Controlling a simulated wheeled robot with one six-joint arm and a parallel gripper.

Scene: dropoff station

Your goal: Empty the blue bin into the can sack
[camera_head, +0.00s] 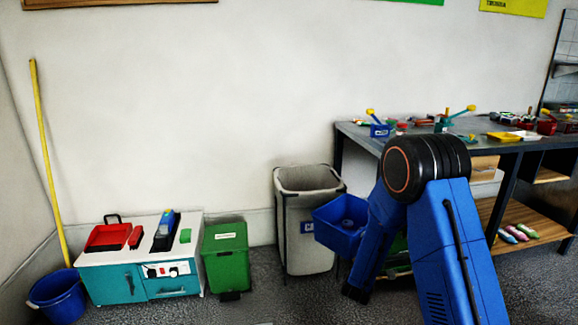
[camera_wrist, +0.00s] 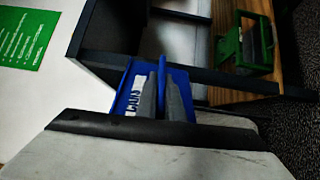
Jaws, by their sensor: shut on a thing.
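The blue bin (camera_head: 338,238) is held off the floor, at the right side of the tall grey container (camera_head: 306,240), which I take to be the can sack. The bin looks roughly upright, and a small dark shape shows inside it, too small to name. In the wrist view, my gripper (camera_wrist: 165,98) is shut on the wall of the blue bin (camera_wrist: 126,88), which has white lettering. The grey container's dark rim (camera_wrist: 150,136) crosses the wrist view just below the bin. My arm hides the gripper in the head view.
A workbench (camera_head: 355,130) with tools and small bins stands behind my arm at right, with a wooden shelf (camera_head: 535,222) below. A green bin (camera_head: 226,262), a white-topped cabinet (camera_head: 130,258) and a blue bucket (camera_head: 57,297) stand at left. A yellow pole (camera_head: 48,160) leans there.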

